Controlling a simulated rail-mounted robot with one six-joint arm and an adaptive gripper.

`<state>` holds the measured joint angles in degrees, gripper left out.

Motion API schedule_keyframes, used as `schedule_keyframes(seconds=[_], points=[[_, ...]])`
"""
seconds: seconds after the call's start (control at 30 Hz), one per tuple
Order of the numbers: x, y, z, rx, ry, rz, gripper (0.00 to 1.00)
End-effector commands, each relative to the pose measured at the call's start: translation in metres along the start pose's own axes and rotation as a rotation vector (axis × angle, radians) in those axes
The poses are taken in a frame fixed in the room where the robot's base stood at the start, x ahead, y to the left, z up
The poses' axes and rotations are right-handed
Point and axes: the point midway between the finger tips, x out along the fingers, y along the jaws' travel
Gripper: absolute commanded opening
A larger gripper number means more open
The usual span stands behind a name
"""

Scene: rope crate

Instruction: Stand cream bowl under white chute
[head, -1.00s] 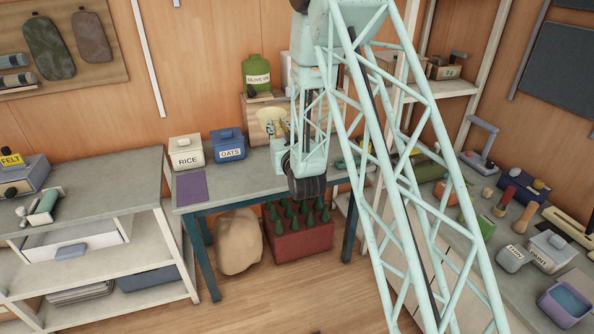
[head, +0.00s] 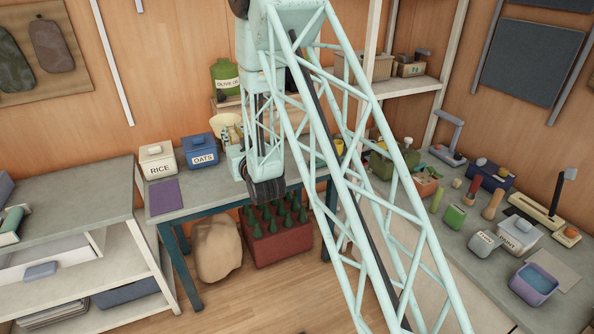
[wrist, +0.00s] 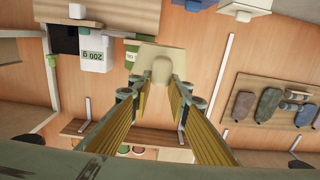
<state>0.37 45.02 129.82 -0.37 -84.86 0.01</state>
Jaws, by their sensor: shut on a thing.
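The cream bowl (head: 228,122) shows beside my arm in the head view, in front of the back wall above the blue-legged table. My gripper (head: 228,138) is at its lower edge, partly hidden by my arm. In the wrist view my gripper (wrist: 157,84) has its yellow fingers shut on the cream bowl (wrist: 154,57), which is held at the fingertips. A white box labelled 200 g (wrist: 95,52) appears upside down to the left of the bowl. I cannot tell for certain whether it carries the white chute.
A green olive oil can (head: 225,78) stands behind the bowl. The rice box (head: 158,160), oats box (head: 200,150) and a purple mat (head: 178,196) are on the table's left. A bottle crate (head: 275,240) and a sack (head: 216,250) are below. The right bench is crowded.

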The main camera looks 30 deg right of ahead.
Motion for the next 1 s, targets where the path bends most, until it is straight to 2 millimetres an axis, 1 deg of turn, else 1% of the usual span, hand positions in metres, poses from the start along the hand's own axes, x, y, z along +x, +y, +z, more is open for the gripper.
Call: schedule_keyframes(seconds=[0.17,0.37,0.67,1.0], points=[[0.005,0.017,0.018,-0.001,0.000,0.003,0.02],[0.015,0.051,0.052,-0.004,-0.001,0.006,0.02],[0.025,0.118,0.115,-0.006,0.000,0.008,0.02],[0.024,0.196,0.189,-0.004,-0.001,0.009,0.02]])
